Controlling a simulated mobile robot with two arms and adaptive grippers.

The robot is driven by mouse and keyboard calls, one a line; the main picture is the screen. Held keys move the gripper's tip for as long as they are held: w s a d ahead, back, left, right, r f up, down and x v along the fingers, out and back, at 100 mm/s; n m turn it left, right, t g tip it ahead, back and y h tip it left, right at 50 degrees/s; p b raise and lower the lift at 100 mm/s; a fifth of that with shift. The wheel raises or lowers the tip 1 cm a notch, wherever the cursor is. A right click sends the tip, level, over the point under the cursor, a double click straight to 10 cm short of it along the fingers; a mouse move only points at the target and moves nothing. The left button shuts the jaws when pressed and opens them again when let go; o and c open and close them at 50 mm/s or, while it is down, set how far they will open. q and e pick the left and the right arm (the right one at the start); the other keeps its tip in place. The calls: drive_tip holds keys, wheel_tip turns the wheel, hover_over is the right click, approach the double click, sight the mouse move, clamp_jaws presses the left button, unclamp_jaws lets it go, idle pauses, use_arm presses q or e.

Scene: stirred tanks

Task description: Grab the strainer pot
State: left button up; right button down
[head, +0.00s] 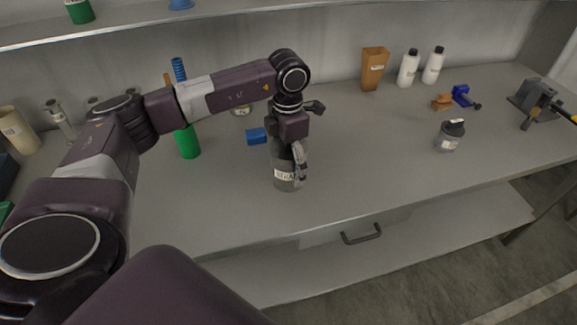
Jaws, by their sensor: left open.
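A grey cylindrical pot with a white label (284,183), which seems to be the strainer pot, stands upright near the front middle of the bench. The label is too small to read surely. My left gripper (298,165) points down over the pot from above and is open. One finger shows in front of the pot's right side. The other finger and the pot's top are mostly hidden by the gripper, so I cannot tell whether they touch. My right gripper is not in view.
On the grey bench (370,160) a green cylinder (188,142) and a blue block (256,136) stand left of the pot. A dark-lidded jar (449,136) is to the right. White bottles (408,68) and an orange container (374,69) stand behind.

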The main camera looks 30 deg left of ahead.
use_arm(q)
drive_tip(key=shift+c, duration=0.2)
drive_tip(key=c, duration=1.3)
drive_tip(key=shift+r, duration=0.15)
